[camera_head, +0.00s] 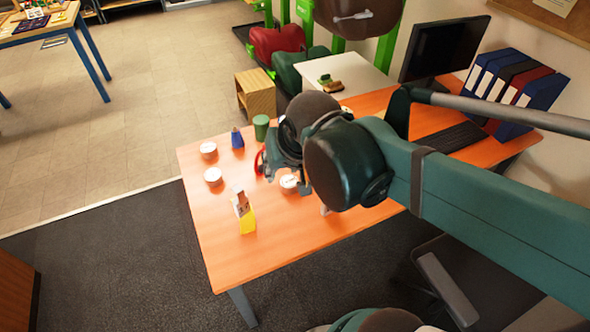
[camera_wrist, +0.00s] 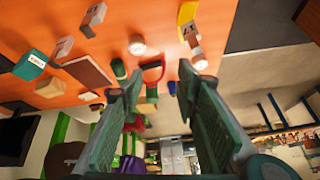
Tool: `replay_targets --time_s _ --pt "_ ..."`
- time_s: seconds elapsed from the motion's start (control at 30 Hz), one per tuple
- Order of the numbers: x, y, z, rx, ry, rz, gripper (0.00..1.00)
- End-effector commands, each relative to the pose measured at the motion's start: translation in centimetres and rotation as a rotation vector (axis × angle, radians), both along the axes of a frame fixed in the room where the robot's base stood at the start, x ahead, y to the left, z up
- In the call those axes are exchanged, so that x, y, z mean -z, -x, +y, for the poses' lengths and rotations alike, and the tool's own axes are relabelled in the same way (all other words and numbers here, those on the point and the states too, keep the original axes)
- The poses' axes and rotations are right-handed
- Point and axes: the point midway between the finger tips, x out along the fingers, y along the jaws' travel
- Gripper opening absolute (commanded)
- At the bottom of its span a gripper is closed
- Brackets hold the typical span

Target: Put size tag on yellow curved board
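A small yellow piece (camera_head: 248,222) stands near the left front of the orange table, and it also shows at the top of the wrist view (camera_wrist: 188,12).
A red curved object (camera_wrist: 152,70) shows beyond the fingertips. White round tins (camera_head: 213,176), a blue item (camera_head: 237,138) and a green cup (camera_head: 261,127) stand around on the orange table (camera_head: 270,240). A monitor (camera_head: 444,48) and binders (camera_head: 515,90) are at the back right. The table's front is clear.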

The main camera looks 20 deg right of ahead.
Motion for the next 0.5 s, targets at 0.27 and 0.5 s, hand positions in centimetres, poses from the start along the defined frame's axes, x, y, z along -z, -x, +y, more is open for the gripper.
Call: replay_targets --time_s 0.27,0.5 --pt "-1.0 2.5 -1.2 -0.112 0.057 -0.066 0.31" --pt "-1.4 3.6 -1.7 -0.168 0.091 -0.099 0.31"
